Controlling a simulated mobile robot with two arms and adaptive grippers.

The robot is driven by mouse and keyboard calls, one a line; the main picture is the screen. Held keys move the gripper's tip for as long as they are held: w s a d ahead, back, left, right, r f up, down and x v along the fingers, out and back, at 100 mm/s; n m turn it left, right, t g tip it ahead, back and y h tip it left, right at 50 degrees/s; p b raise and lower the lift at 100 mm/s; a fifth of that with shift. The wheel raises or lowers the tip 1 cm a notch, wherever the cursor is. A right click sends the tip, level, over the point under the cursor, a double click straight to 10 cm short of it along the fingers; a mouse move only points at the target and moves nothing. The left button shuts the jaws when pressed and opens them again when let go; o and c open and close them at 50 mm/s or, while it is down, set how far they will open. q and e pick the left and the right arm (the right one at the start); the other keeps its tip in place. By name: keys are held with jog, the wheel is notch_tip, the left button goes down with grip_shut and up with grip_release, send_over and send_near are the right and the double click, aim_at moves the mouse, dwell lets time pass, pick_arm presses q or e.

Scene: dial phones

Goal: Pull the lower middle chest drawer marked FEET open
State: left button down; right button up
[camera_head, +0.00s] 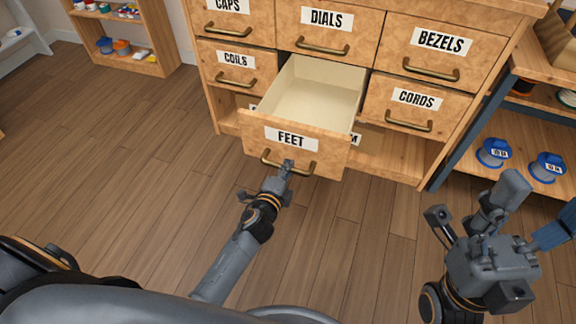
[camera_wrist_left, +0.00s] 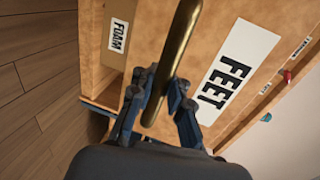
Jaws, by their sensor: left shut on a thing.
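The FEET drawer (camera_head: 291,137) is pulled well out of the lower middle of the wooden chest, and its pale inside (camera_head: 312,92) looks empty in the part I see. My left gripper (camera_head: 286,166) is at the drawer's brass handle (camera_head: 268,158). In the left wrist view the gripper's fingers (camera_wrist_left: 160,100) are shut around the brass bar (camera_wrist_left: 178,45), with the FEET label (camera_wrist_left: 237,72) beside it. My right gripper (camera_head: 497,215) is at the lower right, apart from the chest; its fingertips are not clear enough to tell whether it is open.
The COILS drawer (camera_head: 237,76), CORDS drawer (camera_head: 414,111), DIALS drawer (camera_head: 322,32) and BEZELS drawer (camera_head: 436,55) are closed. A shelf with blue spools (camera_head: 493,153) stands to the right. A low bookcase (camera_head: 122,62) stands at the back left. The floor (camera_head: 150,170) on the left is clear.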

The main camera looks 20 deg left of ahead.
pick_arm(q)
jog(key=shift+r, duration=0.15)
jog(key=c, duration=1.3)
grip_release()
jog(key=shift+s, duration=0.1)
jog(key=shift+s, duration=0.2)
jog(key=v, duration=1.1)
jog(key=shift+s, duration=0.2)
